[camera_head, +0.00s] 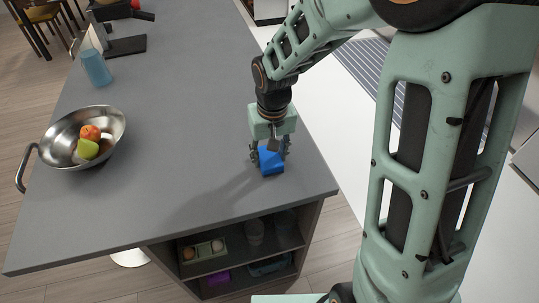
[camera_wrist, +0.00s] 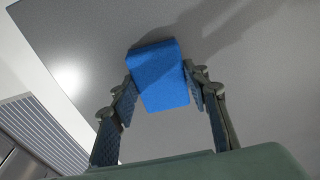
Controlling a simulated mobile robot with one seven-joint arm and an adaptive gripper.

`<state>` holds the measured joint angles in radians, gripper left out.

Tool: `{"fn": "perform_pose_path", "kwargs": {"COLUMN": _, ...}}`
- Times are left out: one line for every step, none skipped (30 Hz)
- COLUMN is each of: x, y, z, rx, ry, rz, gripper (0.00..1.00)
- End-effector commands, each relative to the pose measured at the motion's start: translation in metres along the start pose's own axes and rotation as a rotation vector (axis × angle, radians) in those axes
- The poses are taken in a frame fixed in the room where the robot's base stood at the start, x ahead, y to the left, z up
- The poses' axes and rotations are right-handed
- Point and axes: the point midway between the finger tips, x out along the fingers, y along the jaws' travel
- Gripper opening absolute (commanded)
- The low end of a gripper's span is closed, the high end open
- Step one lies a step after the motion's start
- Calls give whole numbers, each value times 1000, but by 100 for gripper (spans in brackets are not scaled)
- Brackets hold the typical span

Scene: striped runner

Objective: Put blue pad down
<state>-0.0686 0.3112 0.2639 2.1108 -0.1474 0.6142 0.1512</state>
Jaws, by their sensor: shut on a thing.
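The blue pad (camera_head: 271,161) is a small bright blue block near the right edge of the grey countertop (camera_head: 180,150). My gripper (camera_head: 269,155) points down over it, with a finger on either side. In the wrist view the pad (camera_wrist: 160,80) sits between the two fingertips (camera_wrist: 160,84), slightly tilted, and the jaws are shut on it. It is at or very close to the counter surface; I cannot tell whether it touches.
A metal pan (camera_head: 57,143) with fruit in it stands at the left, and a blue cup (camera_head: 96,68) behind it. The counter around the pad is clear. Its right edge is close by. Open shelves (camera_head: 245,262) hold several items below. A striped runner (camera_head: 362,66) lies on the floor beyond.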

Motion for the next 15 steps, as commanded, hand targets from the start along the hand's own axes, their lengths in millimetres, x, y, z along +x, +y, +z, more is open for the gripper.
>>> {"fn": "perform_pose_path", "kwargs": {"x": 3, "y": 0, "z": 0, "rx": 0, "ry": 0, "rz": 0, "gripper": 23}}
{"fn": "perform_pose_path", "kwargs": {"x": 4, "y": 0, "z": 1, "rx": 0, "ry": 0, "rz": 0, "gripper": 23}}
{"fn": "perform_pose_path", "kwargs": {"x": 3, "y": 0, "z": 0, "rx": 0, "ry": 0, "rz": 0, "gripper": 46}}
{"fn": "perform_pose_path", "kwargs": {"x": 3, "y": 0, "z": 0, "rx": 0, "ry": 0, "rz": 0, "gripper": 49}}
{"fn": "perform_pose_path", "kwargs": {"x": 3, "y": 0, "z": 0, "rx": 0, "ry": 0, "rz": 0, "gripper": 52}}
{"fn": "perform_pose_path", "kwargs": {"x": 3, "y": 0, "z": 0, "rx": 0, "ry": 0, "rz": 0, "gripper": 57}}
{"fn": "perform_pose_path", "kwargs": {"x": 3, "y": 0, "z": 0, "rx": 0, "ry": 0, "rz": 0, "gripper": 60}}
{"fn": "perform_pose_path", "kwargs": {"x": 3, "y": 0, "z": 0, "rx": 0, "ry": 0, "rz": 0, "gripper": 60}}
{"fn": "perform_pose_path", "kwargs": {"x": 3, "y": 0, "z": 0, "rx": 0, "ry": 0, "rz": 0, "gripper": 60}}
{"fn": "perform_pose_path", "kwargs": {"x": 3, "y": 0, "z": 0, "rx": 0, "ry": 0, "rz": 0, "gripper": 60}}
{"fn": "perform_pose_path", "kwargs": {"x": 3, "y": 0, "z": 0, "rx": 0, "ry": 0, "rz": 0, "gripper": 60}}
{"fn": "perform_pose_path", "kwargs": {"x": 3, "y": 0, "z": 0, "rx": 0, "ry": 0, "rz": 0, "gripper": 60}}
{"fn": "perform_pose_path", "kwargs": {"x": 3, "y": 0, "z": 0, "rx": 0, "ry": 0, "rz": 0, "gripper": 60}}
{"fn": "perform_pose_path", "kwargs": {"x": 3, "y": 0, "z": 0, "rx": 0, "ry": 0, "rz": 0, "gripper": 60}}
{"fn": "perform_pose_path", "kwargs": {"x": 2, "y": 0, "z": 0, "rx": 0, "ry": 0, "rz": 0, "gripper": 60}}
